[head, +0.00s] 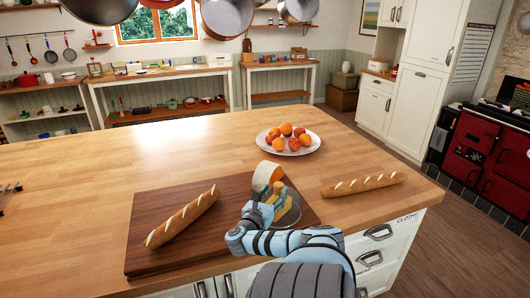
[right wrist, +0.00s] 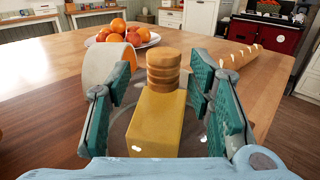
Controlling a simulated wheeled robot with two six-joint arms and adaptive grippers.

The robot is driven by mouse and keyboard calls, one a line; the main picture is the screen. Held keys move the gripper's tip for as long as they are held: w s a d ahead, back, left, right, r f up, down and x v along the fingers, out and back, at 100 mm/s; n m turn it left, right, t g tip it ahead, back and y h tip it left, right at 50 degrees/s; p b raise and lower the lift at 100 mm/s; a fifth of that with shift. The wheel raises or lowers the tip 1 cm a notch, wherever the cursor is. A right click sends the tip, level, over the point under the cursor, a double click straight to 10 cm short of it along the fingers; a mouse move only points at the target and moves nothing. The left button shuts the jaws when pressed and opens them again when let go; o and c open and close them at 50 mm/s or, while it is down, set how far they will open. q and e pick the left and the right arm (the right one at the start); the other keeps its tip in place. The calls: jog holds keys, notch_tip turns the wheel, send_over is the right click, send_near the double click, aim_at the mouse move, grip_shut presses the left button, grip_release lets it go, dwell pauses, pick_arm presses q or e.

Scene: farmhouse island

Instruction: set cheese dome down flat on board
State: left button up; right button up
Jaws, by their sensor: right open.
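The cheese dome (head: 294,213) is clear glass with a ribbed wooden knob (right wrist: 165,72) on top. It stands on the dark wooden board (head: 150,205), near its right end, and looks upright. A yellow wedge of cheese (right wrist: 153,128) shows through the glass. My right gripper (head: 262,203) is open at the dome. In the right wrist view its two teal fingers (right wrist: 166,90) stand on either side of the knob, with gaps between. The dome's rim is partly hidden by my arm and hard to make out. My left gripper is not in view.
A cream, orange-edged round piece (head: 264,176) stands just behind the dome. One baguette (head: 183,217) lies on the board's left part, another (head: 362,185) on the island to the right. A fruit plate (head: 289,149) is farther back. The island's left side is mostly clear.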

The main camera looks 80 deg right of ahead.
jog(key=w+a, duration=0.1)
jog(key=a, duration=0.7)
jog(key=shift+w+a, duration=0.15)
jog(key=shift+w, duration=0.05)
jog(key=o, duration=1.1)
jog(key=shift+o, duration=0.2)
jog(key=w+a+p, duration=0.1)
jog(key=a, duration=0.7)
jog(key=shift+w+a, duration=0.3)
jog(key=shift+a, duration=0.1)
jog(key=shift+r, duration=0.1)
